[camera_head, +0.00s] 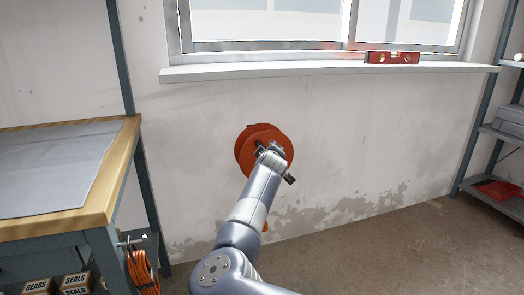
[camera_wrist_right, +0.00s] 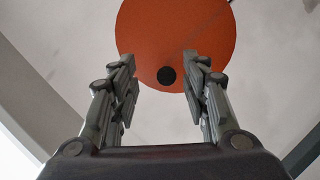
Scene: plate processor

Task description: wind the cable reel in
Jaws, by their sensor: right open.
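The orange cable reel (camera_head: 248,142) is on the wall below the window in the head view. My right arm reaches up to it and covers part of its face. In the right wrist view the reel's round orange face (camera_wrist_right: 185,30) lies ahead, with a dark round knob (camera_wrist_right: 166,75) near its lower edge. My right gripper (camera_wrist_right: 158,62) is open, with its fingers on either side of the knob and a gap to each. I cannot tell whether the knob is at fingertip depth. An orange piece (camera_head: 265,227) shows low behind my arm. My left gripper is not in view.
A workbench (camera_head: 128,150) with a wooden edge stands at left, with a coiled orange cable (camera_head: 143,272) hanging beside it. A red level (camera_head: 392,58) lies on the window sill (camera_head: 300,70). A metal shelf (camera_head: 500,135) stands at right. The floor at right is clear.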

